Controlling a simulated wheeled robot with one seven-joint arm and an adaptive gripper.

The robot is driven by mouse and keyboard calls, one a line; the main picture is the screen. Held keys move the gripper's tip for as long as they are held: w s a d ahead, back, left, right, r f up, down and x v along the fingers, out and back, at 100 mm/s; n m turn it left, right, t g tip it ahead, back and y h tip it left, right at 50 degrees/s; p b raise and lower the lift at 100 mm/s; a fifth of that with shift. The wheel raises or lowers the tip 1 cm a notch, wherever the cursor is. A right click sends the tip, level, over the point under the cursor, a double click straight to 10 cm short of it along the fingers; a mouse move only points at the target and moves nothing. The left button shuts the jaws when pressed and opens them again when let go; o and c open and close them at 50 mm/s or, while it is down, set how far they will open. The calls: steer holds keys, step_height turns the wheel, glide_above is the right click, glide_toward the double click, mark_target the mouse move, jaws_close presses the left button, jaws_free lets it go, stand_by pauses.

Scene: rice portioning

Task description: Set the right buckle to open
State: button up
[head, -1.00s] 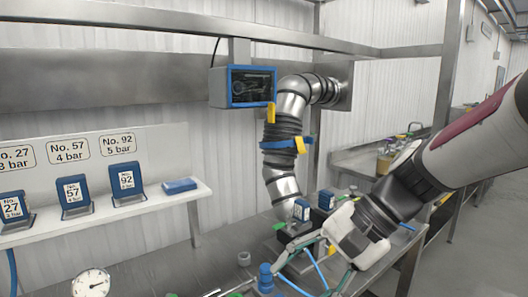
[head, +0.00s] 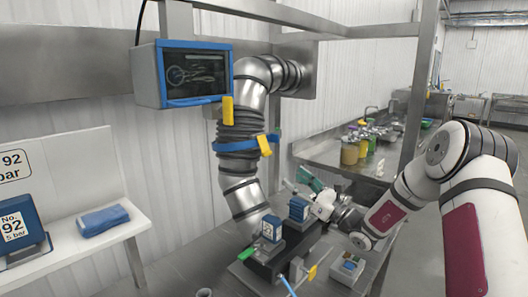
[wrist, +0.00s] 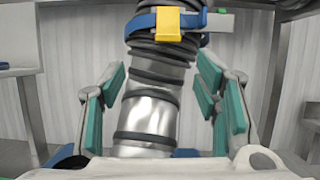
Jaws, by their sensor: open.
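A blue strap (head: 238,145) wraps the ribbed part of a steel pipe. A yellow buckle (head: 264,145) hangs at the strap's right side, and another yellow tab (head: 227,110) sits higher up to its left. In the wrist view one yellow buckle (wrist: 168,25) shows on the blue strap (wrist: 143,21), near the top edge. Whether its latch is open or closed I cannot tell. My gripper (head: 308,184) is to the right of the pipe and lower than the strap. Its teal fingers are spread wide and empty in the wrist view (wrist: 160,105), with the pipe behind, between them.
A blue-framed screen (head: 195,75) is mounted left of the pipe. Blue blocks (head: 299,208) and a dark fixture stand on the bench below. A small tray (head: 348,268) lies at the bench's right. A steel frame post (head: 416,75) stands behind my arm. Jars (head: 350,152) stand on the back counter.

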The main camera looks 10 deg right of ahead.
mark_target(268, 155)
steer(key=shift+m+t+h, duration=0.3)
steer(key=x, duration=1.3)
steer(key=shift+w+d+p, duration=0.2)
steer(key=shift+w+p, duration=0.1)
steer(key=shift+w, duration=0.3)
jaws_close()
